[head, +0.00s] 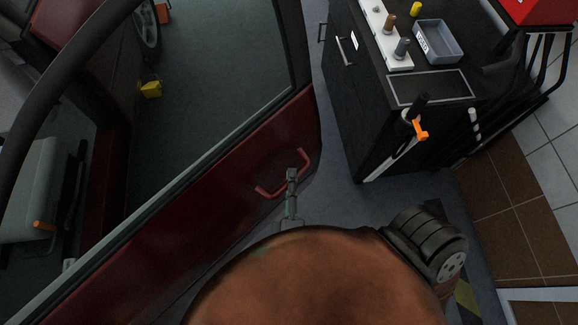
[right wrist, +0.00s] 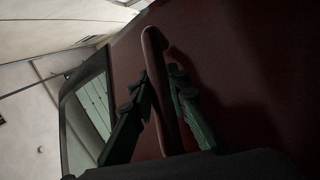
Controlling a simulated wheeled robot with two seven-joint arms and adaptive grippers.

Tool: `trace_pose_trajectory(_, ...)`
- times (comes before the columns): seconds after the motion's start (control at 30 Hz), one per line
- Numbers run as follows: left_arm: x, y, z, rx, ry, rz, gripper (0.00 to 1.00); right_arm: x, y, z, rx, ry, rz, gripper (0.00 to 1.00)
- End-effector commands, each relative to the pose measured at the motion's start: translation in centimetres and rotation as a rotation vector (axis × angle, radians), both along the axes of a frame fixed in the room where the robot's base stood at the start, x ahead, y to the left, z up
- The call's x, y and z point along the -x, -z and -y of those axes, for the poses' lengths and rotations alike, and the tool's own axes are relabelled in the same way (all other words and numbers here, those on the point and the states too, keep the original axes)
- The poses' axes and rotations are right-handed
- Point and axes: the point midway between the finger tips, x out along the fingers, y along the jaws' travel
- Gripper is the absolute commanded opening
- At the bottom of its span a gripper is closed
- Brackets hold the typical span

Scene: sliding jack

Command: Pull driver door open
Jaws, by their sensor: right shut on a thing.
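The dark red driver door (head: 225,185) fills the left and middle of the head view, with its window glass above. Its red bar handle (head: 268,190) is near the door's right edge. My right gripper (head: 292,175) is at the handle. In the right wrist view the handle (right wrist: 158,80) passes between the two fingers of my right gripper (right wrist: 160,92), which is shut on it. My own arm hides the lower part of the door in the head view. My left gripper is not in view.
A black tool cabinet (head: 360,110) stands to the right of the door, with a grey tray (head: 438,42) and several small items on top. Grey floor shows in the gap between door and cabinet. A yellow wheel chock (head: 151,89) shows through the window.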

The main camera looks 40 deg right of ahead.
Motion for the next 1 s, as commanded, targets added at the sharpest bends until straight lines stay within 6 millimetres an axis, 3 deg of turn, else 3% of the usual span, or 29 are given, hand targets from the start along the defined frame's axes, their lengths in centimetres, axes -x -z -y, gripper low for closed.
trace_pose_trajectory(0.23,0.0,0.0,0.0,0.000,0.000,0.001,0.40,-0.1,0.2,-0.3,0.000,-0.009,-0.004,0.00)
trace_pose_trajectory(0.27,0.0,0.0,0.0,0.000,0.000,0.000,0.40,-0.1,0.2,-0.3,0.000,-0.009,-0.004,0.17)
trace_pose_trajectory(0.5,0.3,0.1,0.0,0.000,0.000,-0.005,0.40,-0.1,0.1,-0.1,0.000,-0.004,-0.002,0.33)
trace_pose_trajectory(0.83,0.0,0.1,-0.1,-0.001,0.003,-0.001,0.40,0.1,0.1,-0.2,0.000,-0.001,-0.002,0.34)
trace_pose_trajectory(1.0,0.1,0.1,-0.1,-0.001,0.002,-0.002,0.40,1.5,0.4,-1.2,0.002,-0.001,-0.005,0.34)
